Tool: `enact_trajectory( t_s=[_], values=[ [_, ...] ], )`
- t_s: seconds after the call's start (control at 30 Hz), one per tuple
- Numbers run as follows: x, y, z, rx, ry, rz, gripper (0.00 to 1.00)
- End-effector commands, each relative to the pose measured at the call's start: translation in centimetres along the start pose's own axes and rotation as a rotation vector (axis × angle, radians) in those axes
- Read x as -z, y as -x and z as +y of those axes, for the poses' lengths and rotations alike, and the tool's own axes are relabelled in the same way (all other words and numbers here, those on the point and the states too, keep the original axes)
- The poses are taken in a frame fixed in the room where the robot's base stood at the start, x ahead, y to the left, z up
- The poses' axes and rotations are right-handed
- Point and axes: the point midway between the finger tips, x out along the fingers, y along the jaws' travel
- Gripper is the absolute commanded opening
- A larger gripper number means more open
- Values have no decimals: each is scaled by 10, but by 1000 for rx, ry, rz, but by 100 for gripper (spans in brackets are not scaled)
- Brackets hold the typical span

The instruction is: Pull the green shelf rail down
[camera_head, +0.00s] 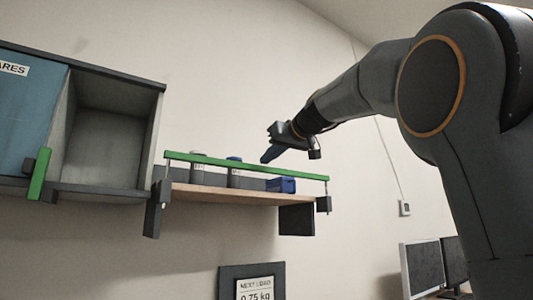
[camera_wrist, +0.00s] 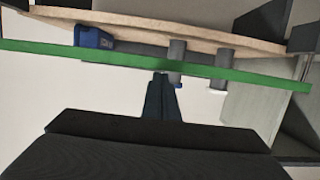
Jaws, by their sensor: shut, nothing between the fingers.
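The green shelf rail (camera_head: 245,166) is a long thin bar held on posts along the front of a wooden shelf (camera_head: 240,195), above the board. It also crosses the whole upper part of the wrist view (camera_wrist: 120,54), where the scene looks upside down. My gripper (camera_head: 265,158) is shut and empty, its blue fingers just above the middle of the rail in the head view. In the wrist view the shut fingertips (camera_wrist: 160,78) lie close to the rail's edge. I cannot tell whether they touch it.
Grey cans (camera_head: 235,173) and a blue bin (camera_head: 281,185) stand on the shelf behind the rail. To the left are an open grey compartment (camera_head: 105,145) and a blue door (camera_head: 25,110) with a green upright handle (camera_head: 39,173). A sign (camera_head: 254,284) hangs below.

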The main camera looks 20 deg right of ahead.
Motion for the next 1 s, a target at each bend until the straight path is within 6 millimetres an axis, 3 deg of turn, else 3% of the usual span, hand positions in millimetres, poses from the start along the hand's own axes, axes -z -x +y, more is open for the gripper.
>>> enact_trajectory(
  t_s=[0.37,1.0],
  values=[
    [-3,-1,1,-1,0,1,0],
    [-64,-17,1,-2,-1,1,0]
  ],
)
